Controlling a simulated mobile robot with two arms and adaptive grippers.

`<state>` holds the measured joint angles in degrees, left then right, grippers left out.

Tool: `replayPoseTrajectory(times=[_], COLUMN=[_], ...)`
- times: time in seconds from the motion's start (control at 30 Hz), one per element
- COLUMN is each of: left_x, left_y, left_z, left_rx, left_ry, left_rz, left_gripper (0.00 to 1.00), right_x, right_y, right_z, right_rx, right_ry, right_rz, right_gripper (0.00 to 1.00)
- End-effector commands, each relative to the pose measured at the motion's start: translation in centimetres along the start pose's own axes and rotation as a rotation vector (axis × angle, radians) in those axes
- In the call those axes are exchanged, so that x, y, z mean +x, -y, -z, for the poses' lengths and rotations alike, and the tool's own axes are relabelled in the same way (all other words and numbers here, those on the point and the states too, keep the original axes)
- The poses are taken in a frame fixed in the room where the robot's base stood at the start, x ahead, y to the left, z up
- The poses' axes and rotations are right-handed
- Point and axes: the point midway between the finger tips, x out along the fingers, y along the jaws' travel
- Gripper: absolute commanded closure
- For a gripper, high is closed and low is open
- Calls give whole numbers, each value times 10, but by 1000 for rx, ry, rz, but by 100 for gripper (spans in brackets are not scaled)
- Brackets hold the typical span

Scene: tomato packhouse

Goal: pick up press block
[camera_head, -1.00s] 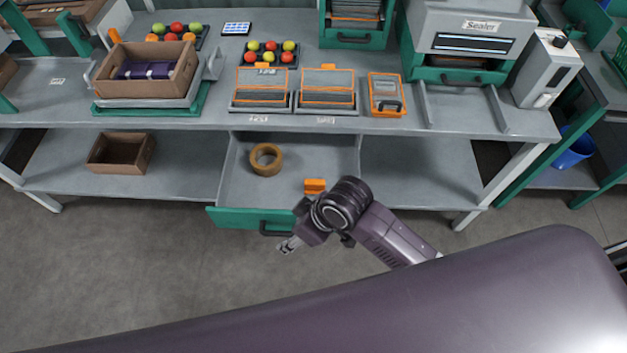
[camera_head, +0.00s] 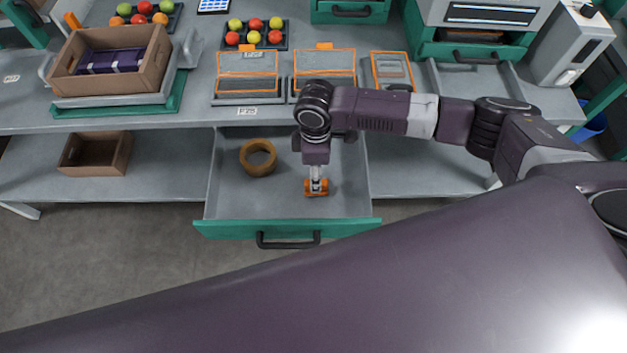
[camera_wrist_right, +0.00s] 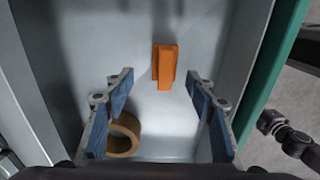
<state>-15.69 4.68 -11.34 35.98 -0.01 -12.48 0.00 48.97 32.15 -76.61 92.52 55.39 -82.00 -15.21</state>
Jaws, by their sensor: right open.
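The press block is a small orange block (camera_head: 309,193) lying on the floor of the open drawer (camera_head: 225,200). In the right wrist view the block (camera_wrist_right: 165,68) lies ahead of the fingertips, in line with the gap between them, and nothing touches it. My right gripper (camera_head: 317,180) points down over the block and partly covers it in the head view. Its two blue-padded fingers (camera_wrist_right: 160,82) are spread and empty. A dark jointed part at the right of the wrist view seems to be my left gripper (camera_wrist_right: 270,122), outside the drawer; its fingers are not clear.
A tan tape roll (camera_head: 258,158) lies in the drawer left of the block. The green drawer front (camera_head: 225,230) with a dark handle is nearest me. The bench top (camera_head: 190,118) overhangs the drawer's back. An empty brown box (camera_head: 95,153) stands on the shelf at left.

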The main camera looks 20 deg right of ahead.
Motion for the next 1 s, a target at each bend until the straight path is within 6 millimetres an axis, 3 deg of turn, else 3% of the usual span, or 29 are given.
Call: replayPoseTrajectory(times=[0.27,0.37,0.5,0.77,1.0], left_x=[-14,-16,-16,-14,-14], left_y=[-8,-10,-9,-6,-7], left_z=[-43,-50,-41,-12,-19], left_rx=[3,4,3,2,1], left_ry=[60,70,58,14,25], left_rz=[-10,-12,-11,-7,-8], left_gripper=[60,60,60,60,60], right_x=[33,49,63,64,64], right_y=[2,3,3,3,3], right_z=[-2,-1,-2,-2,-2], right_rx=[1,0,0,0,0], right_ry=[2,1,0,-1,-1], right_rz=[1,2,1,0,0], right_gripper=[49,49,49,50,77])
